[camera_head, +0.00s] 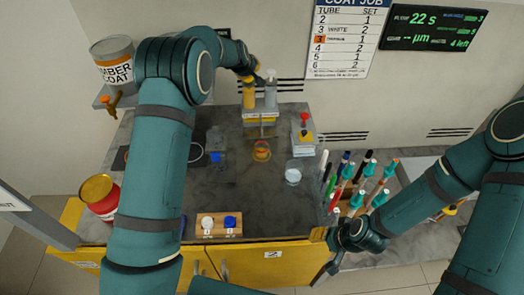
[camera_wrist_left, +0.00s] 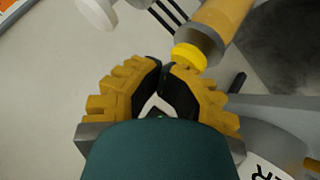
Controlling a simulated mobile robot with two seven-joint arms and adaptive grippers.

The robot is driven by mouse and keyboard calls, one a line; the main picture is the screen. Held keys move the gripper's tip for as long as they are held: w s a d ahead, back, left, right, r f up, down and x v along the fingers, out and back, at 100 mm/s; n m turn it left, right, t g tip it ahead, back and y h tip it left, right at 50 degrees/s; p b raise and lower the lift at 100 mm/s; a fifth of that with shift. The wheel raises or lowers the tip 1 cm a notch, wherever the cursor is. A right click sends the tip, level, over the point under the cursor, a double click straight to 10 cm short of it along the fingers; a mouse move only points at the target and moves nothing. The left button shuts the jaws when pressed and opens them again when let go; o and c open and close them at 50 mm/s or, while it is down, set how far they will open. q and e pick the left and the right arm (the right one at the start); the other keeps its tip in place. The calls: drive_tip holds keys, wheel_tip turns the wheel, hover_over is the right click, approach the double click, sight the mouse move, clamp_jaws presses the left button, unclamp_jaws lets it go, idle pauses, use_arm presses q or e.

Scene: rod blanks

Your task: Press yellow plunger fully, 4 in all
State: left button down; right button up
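The yellow plunger (camera_wrist_left: 190,57) tops an amber cylinder (camera_wrist_left: 228,18) in the left wrist view. In the head view the amber cylinder (camera_head: 249,96) stands at the back of the bench beside a clear one with a pale top (camera_head: 270,90). My left gripper (camera_wrist_left: 162,68) has its fingertips together, close beside the plunger; whether they touch it I cannot tell. It also shows small in the head view (camera_head: 253,76), above the cylinders. Nothing shows between its fingers. My right gripper (camera_head: 328,266) is low at the bench's front right; its fingers are unclear.
The wall display (camera_head: 434,30) reads 22 s and "4 left". A coating can (camera_head: 113,62) with a tap sits on a shelf. A rack of colored rods (camera_head: 357,187) stands at right, an orange ring-like piece (camera_head: 261,151) mid-bench.

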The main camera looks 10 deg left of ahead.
use_arm(q)
drive_tip(key=shift+s+d+f, duration=0.15)
drive_tip(key=shift+d+f, duration=0.4)
drive_tip(key=shift+f, duration=0.1)
drive_tip(key=shift+w+d+r+p, duration=0.1)
drive_tip(key=shift+w+r+p, duration=0.05)
drive_tip(key=shift+r+p, duration=0.35)
drive_tip(key=shift+w+r+p, duration=0.15)
drive_tip(key=shift+r+p, duration=0.25)
drive_tip(key=shift+r, duration=0.2)
wheel_tip(320, 180, up, 4)
drive_tip(key=shift+f+p, duration=0.15)
drive_tip(key=shift+p, duration=0.85)
drive_tip(key=shift+a+r, duration=0.25)
drive_tip(key=shift+a, duration=0.1)
